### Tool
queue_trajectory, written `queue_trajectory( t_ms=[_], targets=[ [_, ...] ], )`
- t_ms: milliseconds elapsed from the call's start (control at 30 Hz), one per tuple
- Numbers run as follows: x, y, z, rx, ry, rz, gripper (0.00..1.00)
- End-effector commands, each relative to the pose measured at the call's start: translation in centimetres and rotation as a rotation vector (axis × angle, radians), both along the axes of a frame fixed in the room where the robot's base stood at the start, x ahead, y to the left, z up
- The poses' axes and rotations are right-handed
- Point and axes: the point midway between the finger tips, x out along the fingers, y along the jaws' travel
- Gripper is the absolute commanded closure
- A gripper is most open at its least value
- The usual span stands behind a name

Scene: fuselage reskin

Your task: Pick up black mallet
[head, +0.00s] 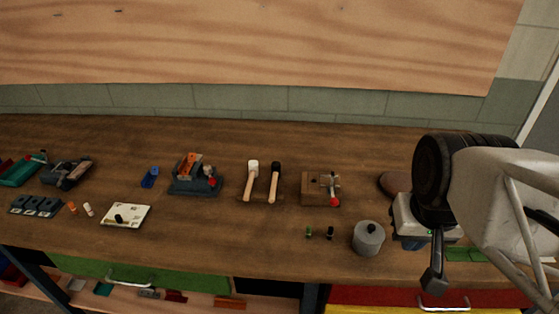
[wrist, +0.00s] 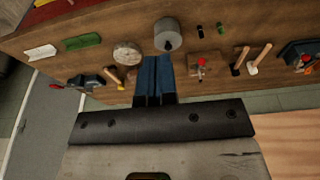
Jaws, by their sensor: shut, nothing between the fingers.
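The black mallet (head: 275,169) has a black head and a light wooden handle. It rests head-up in the head view, in a dark holder on the bench, just right of a white-headed mallet (head: 252,168). The black mallet also shows at the right in the wrist view (wrist: 238,67). My gripper (wrist: 155,59) shows its blue fingers together and empty in the wrist view. It is apart from both mallets, which lie well to its right there. In the head view my arm is at the far right, away from the mallets.
A grey lidded canister (head: 368,238) stands at the front right. A wooden block with a red knob (head: 325,189) is right of the mallets. A dark tool holder with orange-handled items (head: 195,175) is left of them. The bench (head: 250,230) in front of the mallets is clear.

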Motion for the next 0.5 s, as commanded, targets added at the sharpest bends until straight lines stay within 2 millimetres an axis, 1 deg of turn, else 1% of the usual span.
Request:
queue_trajectory(
  t_ms=[67, 100, 267, 500],
  targets=[
    [0.00, 0.00, 0.00, 0.000, 0.000, 0.000, 1.00],
    [0.00, 0.00, 0.00, 0.000, 0.000, 0.000, 0.94],
    [0.00, 0.00, 0.00, 0.000, 0.000, 0.000, 0.69],
    [0.00, 0.00, 0.00, 0.000, 0.000, 0.000, 0.68]
  ],
)
